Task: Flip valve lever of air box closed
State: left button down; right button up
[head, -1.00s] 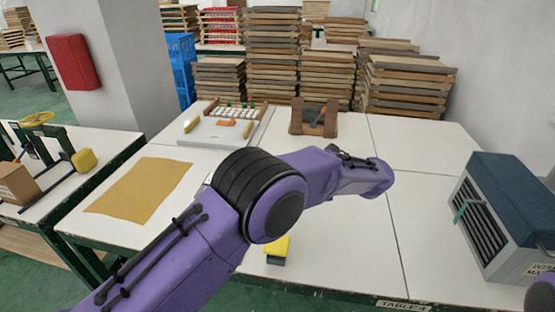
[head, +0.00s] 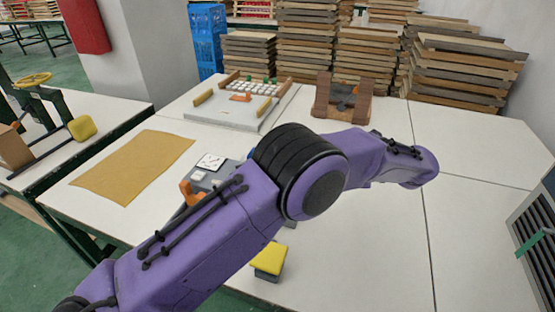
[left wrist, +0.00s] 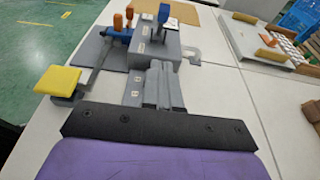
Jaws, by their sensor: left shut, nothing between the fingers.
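A grey box, apparently the air box (left wrist: 155,45), stands on the table in the left wrist view. Two orange parts (left wrist: 118,22) rise at its left, and a blue upright lever (left wrist: 163,14) stands near its middle; I cannot tell which is the valve lever. In the head view the box (head: 205,178) is partly hidden behind my purple left arm, with an orange part showing. My left gripper (left wrist: 160,68) is shut and empty, its fingertips close to the near side of the box; contact is unclear. My right gripper is not in view.
A yellow pad (head: 270,258) on a grey base sits at the table's front edge. A tan sheet (head: 135,165) lies left. A white tray (head: 225,118) and a brown wooden stand (head: 323,95) are behind. A louvred unit (head: 535,225) stands right. The right tabletop is mostly clear.

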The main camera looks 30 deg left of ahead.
pick_arm(q)
jog(key=s+a+p, duration=0.3)
jog(key=a+p, duration=0.1)
jog(key=a, duration=0.9)
jog(key=shift+s+f, duration=0.2)
